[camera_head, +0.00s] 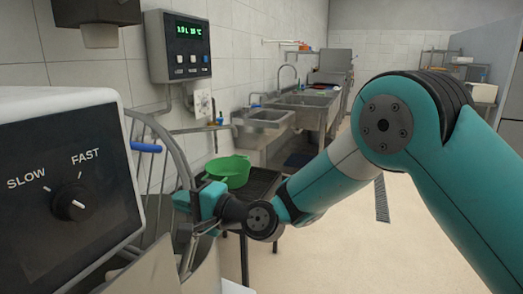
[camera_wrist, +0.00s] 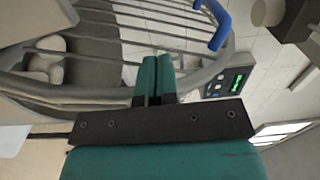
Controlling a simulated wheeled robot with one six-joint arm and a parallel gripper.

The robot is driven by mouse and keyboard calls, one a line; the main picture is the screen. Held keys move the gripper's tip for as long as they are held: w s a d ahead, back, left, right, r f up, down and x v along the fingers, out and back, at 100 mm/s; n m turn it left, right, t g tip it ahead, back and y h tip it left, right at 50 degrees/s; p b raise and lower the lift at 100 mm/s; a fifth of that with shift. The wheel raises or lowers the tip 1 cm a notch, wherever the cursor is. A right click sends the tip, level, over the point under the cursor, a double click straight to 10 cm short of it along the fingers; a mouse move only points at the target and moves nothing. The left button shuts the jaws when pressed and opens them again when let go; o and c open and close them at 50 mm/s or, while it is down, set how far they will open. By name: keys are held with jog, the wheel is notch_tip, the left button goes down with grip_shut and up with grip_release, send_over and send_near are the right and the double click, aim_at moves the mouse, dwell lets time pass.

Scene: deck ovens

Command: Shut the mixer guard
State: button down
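The mixer stands at the left in the head view, with its dark control panel (camera_head: 78,225) facing me. Its wire guard (camera_head: 178,153) is a grey curved frame with bars beside the panel, and carries a blue handle (camera_head: 146,147). In the wrist view the guard rim (camera_wrist: 215,65) curves across behind the fingers, and the blue handle (camera_wrist: 222,30) is at upper right. My gripper (camera_head: 190,200) is at the guard's outer rim. In the wrist view its two teal fingers (camera_wrist: 157,75) are together with only a thin gap. I cannot tell whether they touch the rim.
A green bowl (camera_head: 228,168) sits on a dark table just beyond my gripper. Sinks (camera_head: 300,108) line the wall behind. A wall display (camera_head: 180,46) hangs above the guard. The floor (camera_head: 340,240) at right is clear.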

jog(key=w+d+f+b, duration=0.1)
jog(key=w+d, duration=0.2)
jog(key=w, duration=0.5)
jog(key=shift+w+d+f, duration=0.25)
jog(key=shift+w+d, duration=0.05)
jog(key=shift+w, duration=0.1)
dwell(0.4)
jog(key=b+v, duration=0.5)
jog(key=v, duration=0.7)
jog(key=shift+b, duration=0.35)
dwell(0.8)
